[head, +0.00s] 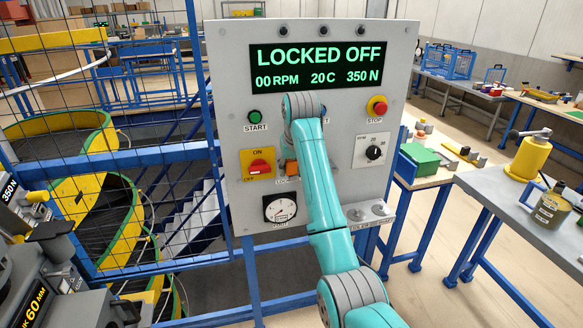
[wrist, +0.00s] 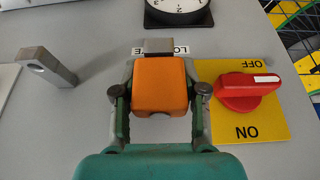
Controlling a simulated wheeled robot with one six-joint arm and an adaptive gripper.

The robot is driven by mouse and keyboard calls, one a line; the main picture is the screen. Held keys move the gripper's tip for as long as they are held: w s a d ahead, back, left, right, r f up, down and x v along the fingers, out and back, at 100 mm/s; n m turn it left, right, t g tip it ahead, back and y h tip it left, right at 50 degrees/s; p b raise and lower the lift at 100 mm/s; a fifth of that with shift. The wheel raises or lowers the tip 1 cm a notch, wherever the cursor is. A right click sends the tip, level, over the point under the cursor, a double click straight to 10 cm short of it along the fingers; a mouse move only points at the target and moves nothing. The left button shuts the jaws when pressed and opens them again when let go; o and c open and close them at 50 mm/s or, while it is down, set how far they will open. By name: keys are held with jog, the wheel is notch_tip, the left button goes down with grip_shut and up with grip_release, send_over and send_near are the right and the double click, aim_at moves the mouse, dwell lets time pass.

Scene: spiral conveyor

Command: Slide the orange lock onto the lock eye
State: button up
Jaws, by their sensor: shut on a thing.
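An orange lock (wrist: 162,85) is between the two fingers of my gripper (wrist: 160,93), which is shut on it, close to the grey control panel. In the head view only a small part of the orange lock (head: 292,168) shows beside my arm. A grey metal piece (wrist: 158,46) sticks out just past the lock in the wrist view, over a partly covered label. I cannot tell whether it is the lock eye or part of the lock, or whether they touch. A grey tab with a hole (wrist: 45,68) stands off the panel to the left, apart from the lock.
The red switch (wrist: 247,90) on its yellow plate is close to the right finger in the wrist view. A round gauge (wrist: 178,8) is above the lock there. The panel display (head: 315,66) reads LOCKED OFF. A blue mesh fence (head: 100,100) stands left of the panel.

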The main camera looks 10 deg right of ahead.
jog(key=shift+f, duration=0.15)
jog(key=o, duration=1)
jog(key=shift+o, duration=0.2)
notch_tip(320, 180, up, 10)
jog(key=shift+f, duration=0.1)
